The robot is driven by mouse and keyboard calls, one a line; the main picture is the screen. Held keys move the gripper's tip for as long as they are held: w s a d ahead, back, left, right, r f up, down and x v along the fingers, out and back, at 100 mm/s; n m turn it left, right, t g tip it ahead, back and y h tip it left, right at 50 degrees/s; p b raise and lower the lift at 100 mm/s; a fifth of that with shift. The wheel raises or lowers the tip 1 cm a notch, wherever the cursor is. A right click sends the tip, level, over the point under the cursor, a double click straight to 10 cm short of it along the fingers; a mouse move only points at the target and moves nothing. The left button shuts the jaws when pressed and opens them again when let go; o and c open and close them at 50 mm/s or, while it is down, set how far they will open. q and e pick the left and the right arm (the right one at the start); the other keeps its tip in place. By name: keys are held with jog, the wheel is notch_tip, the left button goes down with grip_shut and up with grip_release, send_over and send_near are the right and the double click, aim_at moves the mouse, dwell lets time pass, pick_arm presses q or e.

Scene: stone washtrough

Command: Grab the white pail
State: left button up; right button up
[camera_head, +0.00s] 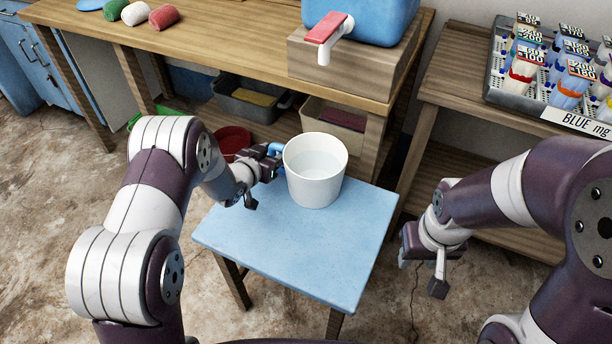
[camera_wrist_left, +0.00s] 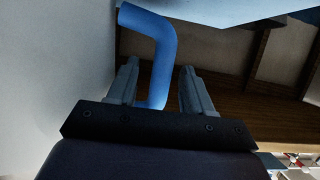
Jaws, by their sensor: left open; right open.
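The white pail (camera_head: 312,185) stands upright on the blue-topped stool, with what looks like clear liquid inside. Its blue handle (camera_head: 275,147) is on its left side. My left gripper (camera_head: 270,158) is at the handle, beside the pail's wall. In the left wrist view the handle (camera_wrist_left: 165,40) comes down between the two open fingers (camera_wrist_left: 158,75). The pail's pale wall (camera_wrist_left: 50,70) fills the left of that view. Whether a finger touches the handle cannot be told. My right gripper (camera_head: 425,265) is open and empty, to the right of the stool.
The blue stool top (camera_head: 290,255) is clear in front of the pail. Behind is a wooden bench (camera_head: 220,40) with a blue container (camera_head: 375,15) with a red-topped tap (camera_head: 328,28). A red bowl (camera_head: 232,140) sits below. A tray of bottles (camera_head: 515,90) stands at the right.

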pick_arm(q)
jog(key=shift+x, duration=1)
grip_shut()
jog(key=shift+s, duration=0.1)
dwell(0.4)
jog(key=shift+r, duration=0.2)
